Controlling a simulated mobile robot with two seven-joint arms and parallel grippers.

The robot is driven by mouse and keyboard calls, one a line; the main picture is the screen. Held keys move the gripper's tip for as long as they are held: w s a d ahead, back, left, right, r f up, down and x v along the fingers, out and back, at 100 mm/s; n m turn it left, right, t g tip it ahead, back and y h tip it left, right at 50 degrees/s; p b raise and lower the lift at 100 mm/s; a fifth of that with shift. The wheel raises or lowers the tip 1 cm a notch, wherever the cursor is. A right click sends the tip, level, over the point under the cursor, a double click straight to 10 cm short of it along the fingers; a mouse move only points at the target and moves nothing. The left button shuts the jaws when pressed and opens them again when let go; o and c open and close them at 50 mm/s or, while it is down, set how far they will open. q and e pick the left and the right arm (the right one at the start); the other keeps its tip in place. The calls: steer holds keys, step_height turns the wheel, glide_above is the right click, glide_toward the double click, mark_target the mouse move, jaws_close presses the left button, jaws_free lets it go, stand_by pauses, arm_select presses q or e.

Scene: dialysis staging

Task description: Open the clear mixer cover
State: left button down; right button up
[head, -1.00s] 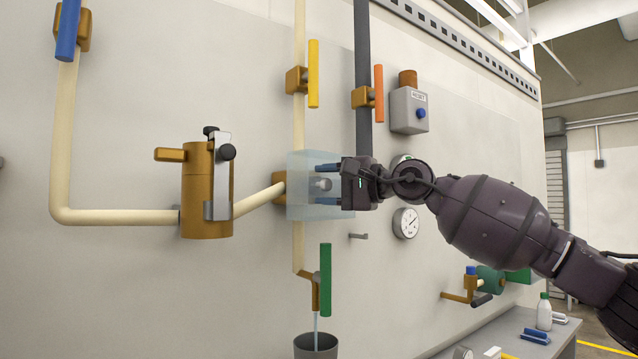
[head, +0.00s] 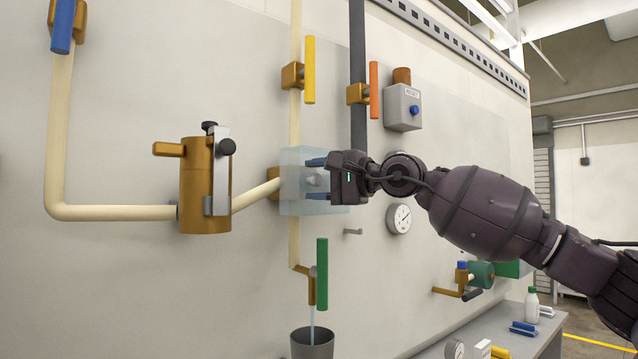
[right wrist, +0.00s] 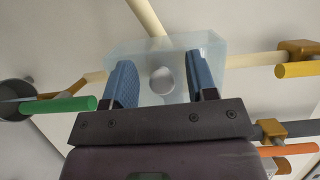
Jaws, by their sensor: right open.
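The clear mixer cover (head: 298,190) is a pale blue, see-through box on the wall, around a pipe junction. A round grey knob (head: 313,180) shows at it. My right gripper (head: 318,178) is open at the cover's right side, with its fingers pointing left. In the right wrist view the blue fingers (right wrist: 162,85) stand on either side of the knob (right wrist: 162,80), apart from it, with the cover (right wrist: 208,45) behind and between them. Whether the fingers touch the cover cannot be told. My left gripper is not in view.
Above are the yellow handle (head: 309,70) and the orange handle (head: 374,90). The green handle (head: 322,274) hangs below, over a grey bucket (head: 312,342). A brass strainer body (head: 200,190) stands left. A small peg (head: 353,231) and a gauge (head: 398,218) sit below my right arm.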

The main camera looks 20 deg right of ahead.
steer(key=s+d+m+t+h+b, duration=0.3)
steer(key=s+d+m+h+b, duration=0.15)
steer(key=s, duration=0.45)
steer(key=shift+n, duration=0.45)
steer(key=x, duration=0.3)
steer(key=p+x, duration=0.1)
steer(key=x, duration=0.5)
steer(key=shift+w+d+r+p, duration=0.15)
steer(key=shift+w+d+p, duration=0.05)
steer(key=shift+d+p, duration=0.15)
steer(key=shift+w+a, duration=0.3)
steer(key=shift+w, duration=0.3)
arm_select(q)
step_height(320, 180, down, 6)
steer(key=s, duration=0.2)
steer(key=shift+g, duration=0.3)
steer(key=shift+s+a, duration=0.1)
arm_select(e)
steer(key=shift+c, duration=1.3)
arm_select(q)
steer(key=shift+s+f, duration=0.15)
arm_select(e)
jaws_close()
